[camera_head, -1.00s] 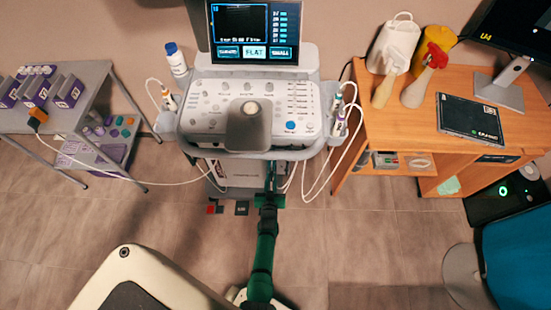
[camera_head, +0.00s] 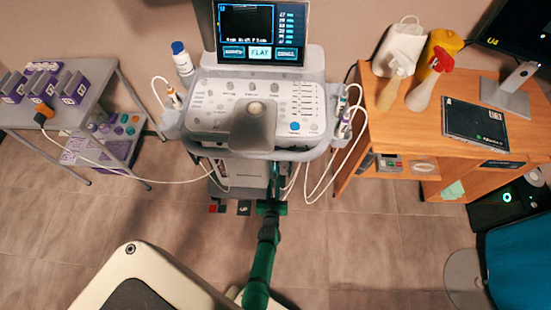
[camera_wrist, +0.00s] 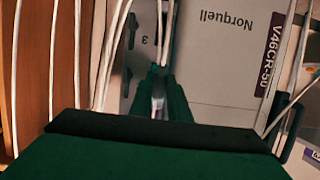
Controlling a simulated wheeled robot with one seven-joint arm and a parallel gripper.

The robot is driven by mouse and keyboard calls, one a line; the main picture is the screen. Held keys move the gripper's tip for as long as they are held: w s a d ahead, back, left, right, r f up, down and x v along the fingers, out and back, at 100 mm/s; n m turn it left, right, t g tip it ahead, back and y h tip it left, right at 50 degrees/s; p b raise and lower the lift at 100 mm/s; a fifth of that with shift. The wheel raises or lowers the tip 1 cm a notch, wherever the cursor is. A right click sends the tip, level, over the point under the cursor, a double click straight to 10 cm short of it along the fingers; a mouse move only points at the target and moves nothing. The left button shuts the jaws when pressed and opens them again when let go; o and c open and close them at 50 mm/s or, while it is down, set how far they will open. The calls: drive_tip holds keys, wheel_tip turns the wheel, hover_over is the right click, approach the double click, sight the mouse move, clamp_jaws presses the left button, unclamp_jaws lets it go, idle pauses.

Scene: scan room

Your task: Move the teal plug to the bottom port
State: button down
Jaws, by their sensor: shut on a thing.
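My gripper (camera_wrist: 157,85) is in front of the lower front panel (camera_wrist: 215,60) of the ultrasound machine. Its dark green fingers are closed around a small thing. A little teal shows at the fingertips, which fits the teal plug (camera_wrist: 154,70), but most of it is hidden. I cannot tell whether the plug is in a port. Dark ports sit in a column left of the fingers, one of them low in the picture (camera_wrist: 127,78), with a "3" printed nearby. In the head view my gripper (camera_head: 271,206) is below the machine (camera_head: 255,110), its tips hard to make out.
White cables hang across the panel on both sides of my gripper. A grey trolley (camera_head: 95,80) with purple-fronted boxes stands left, a cable running from its orange plug (camera_head: 44,115). A wooden desk (camera_head: 425,120) stands right. The floor (camera_head: 370,240) between is mostly clear.

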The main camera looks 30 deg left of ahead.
drive_tip(key=shift+s+d, duration=0.45)
drive_tip(key=shift+s, duration=0.35)
drive_tip(key=shift+s+d, duration=0.45)
drive_tip(key=shift+s, duration=0.3)
